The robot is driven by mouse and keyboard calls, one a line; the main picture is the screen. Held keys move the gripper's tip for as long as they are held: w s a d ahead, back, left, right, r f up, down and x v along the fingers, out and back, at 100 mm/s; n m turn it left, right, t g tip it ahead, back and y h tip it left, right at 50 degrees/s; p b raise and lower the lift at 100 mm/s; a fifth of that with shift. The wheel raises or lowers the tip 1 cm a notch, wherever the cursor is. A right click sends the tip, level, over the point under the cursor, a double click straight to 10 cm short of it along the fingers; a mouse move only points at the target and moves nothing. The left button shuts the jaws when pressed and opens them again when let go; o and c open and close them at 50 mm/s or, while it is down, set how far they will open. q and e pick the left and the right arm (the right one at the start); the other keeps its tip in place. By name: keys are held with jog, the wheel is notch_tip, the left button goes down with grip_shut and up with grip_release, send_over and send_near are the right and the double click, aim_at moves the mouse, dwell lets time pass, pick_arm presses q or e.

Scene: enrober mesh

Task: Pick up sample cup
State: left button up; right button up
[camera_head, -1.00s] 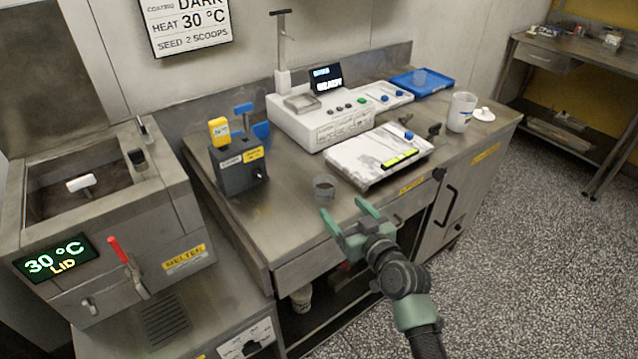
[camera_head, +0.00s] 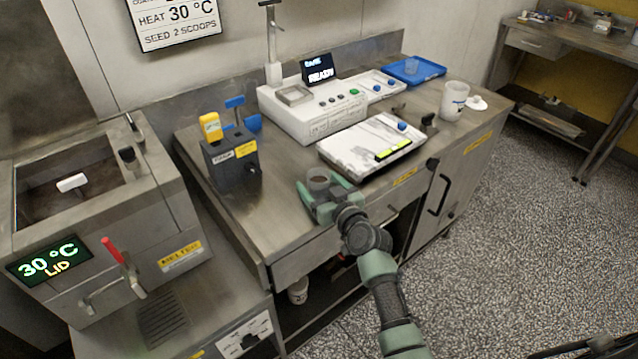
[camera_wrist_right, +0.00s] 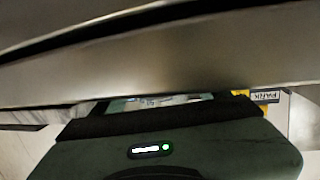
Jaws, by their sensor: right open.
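The sample cup (camera_head: 318,176), a small grey cup with a dark inside, stands upright near the front edge of the steel bench. My right gripper (camera_head: 323,187) is open, with its green fingers on either side of the cup. I cannot tell whether the fingers touch it. The cup's lower part is hidden by the gripper. In the right wrist view the gripper's dark green housing (camera_wrist_right: 165,145) fills the lower part, and I cannot make out the cup there. My left gripper is not in view.
A white flat unit (camera_head: 365,150) lies right of the cup on the bench (camera_head: 283,215). A dark grey box with a yellow device (camera_head: 211,127) stands to the left. A white cup (camera_head: 453,100) and a blue tray (camera_head: 415,71) are farther right. The melter (camera_head: 150,215) is at far left.

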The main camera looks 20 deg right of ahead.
jog(key=c, duration=1.5)
jog(key=shift+r, duration=0.1)
